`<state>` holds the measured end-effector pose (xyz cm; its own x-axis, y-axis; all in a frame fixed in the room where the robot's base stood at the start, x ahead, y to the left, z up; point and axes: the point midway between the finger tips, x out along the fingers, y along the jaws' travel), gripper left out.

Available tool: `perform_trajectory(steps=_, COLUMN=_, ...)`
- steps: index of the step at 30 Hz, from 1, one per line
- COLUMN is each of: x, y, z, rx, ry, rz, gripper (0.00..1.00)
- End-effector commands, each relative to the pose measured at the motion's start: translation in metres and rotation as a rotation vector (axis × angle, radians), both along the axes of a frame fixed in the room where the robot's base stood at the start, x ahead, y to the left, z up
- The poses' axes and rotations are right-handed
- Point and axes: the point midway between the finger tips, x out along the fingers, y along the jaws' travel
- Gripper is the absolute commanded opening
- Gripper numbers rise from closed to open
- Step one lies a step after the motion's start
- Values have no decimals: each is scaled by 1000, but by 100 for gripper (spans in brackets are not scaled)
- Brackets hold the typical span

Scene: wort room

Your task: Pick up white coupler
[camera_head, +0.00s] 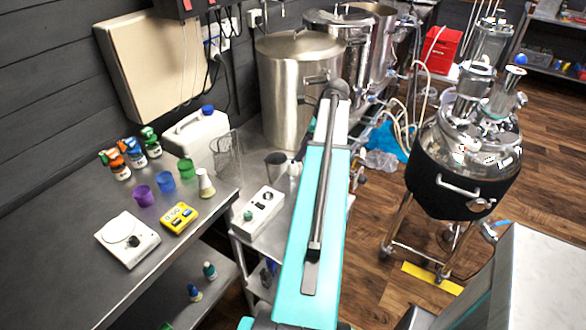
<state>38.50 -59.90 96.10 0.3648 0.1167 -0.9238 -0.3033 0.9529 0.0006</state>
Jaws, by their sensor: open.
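A small white tapered piece (205,183) stands upright on the steel bench at the left, just right of a green cup. It may be the white coupler, but it is too small to be sure. Another small whitish piece (294,168) shows beside a metal cup, close to my arm and partly hidden. My teal arm rises through the middle of the view, over the lower bench. I cannot make out my gripper's fingers in this view. Nothing is seen touching the white tapered piece.
Purple (144,195), blue (166,181) and green (186,168) cups, a white scale (127,239), a yellow meter (179,217) and a glass beaker (227,155) crowd the bench. A white control box (258,210) lies nearer my arm. Steel kettles (290,90) stand behind. The bench's front left is clear.

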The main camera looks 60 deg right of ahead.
Motion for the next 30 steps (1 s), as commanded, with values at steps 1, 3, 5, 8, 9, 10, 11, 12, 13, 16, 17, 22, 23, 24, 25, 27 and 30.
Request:
perform_trajectory(steps=1, x=2, y=1, z=-5, rx=1, ry=0, rz=0, gripper=55)
perform_trajectory(steps=3, x=5, y=2, z=-12, rx=1, ry=0, rz=0, gripper=55)
perform_trajectory(steps=5, x=8, y=4, z=-18, rx=1, ry=0, rz=2, gripper=55)
perform_trajectory(steps=8, x=12, y=4, z=-28, rx=1, ry=0, rz=1, gripper=55)
perform_trajectory(steps=9, x=13, y=5, z=-32, rx=2, ry=1, rz=1, gripper=55)
perform_trajectory(steps=10, x=14, y=5, z=-35, rx=1, ry=0, rz=0, gripper=55)
perform_trajectory(steps=11, x=15, y=5, z=-37, rx=1, ry=0, rz=0, gripper=55)
perform_trajectory(steps=12, x=16, y=5, z=-39, rx=0, ry=0, rz=0, gripper=55)
perform_trajectory(steps=13, x=16, y=5, z=-41, rx=-1, ry=0, rz=0, gripper=55)
perform_trajectory(steps=16, x=17, y=6, z=-44, rx=-1, ry=0, rz=0, gripper=55)
perform_trajectory(steps=17, x=17, y=6, z=-45, rx=-1, ry=0, rz=0, gripper=55)
perform_trajectory(steps=22, x=17, y=5, z=-45, rx=-1, ry=0, rz=0, gripper=55)
perform_trajectory(steps=23, x=17, y=5, z=-45, rx=-1, ry=0, rz=0, gripper=55)
perform_trajectory(steps=24, x=17, y=5, z=-45, rx=-1, ry=0, rz=0, gripper=55)
perform_trajectory(steps=25, x=17, y=5, z=-45, rx=-1, ry=0, rz=0, gripper=55)
perform_trajectory(steps=27, x=17, y=6, z=-45, rx=-1, ry=0, rz=-1, gripper=55)
perform_trajectory(steps=30, x=18, y=6, z=-47, rx=0, ry=0, rz=-1, gripper=55)
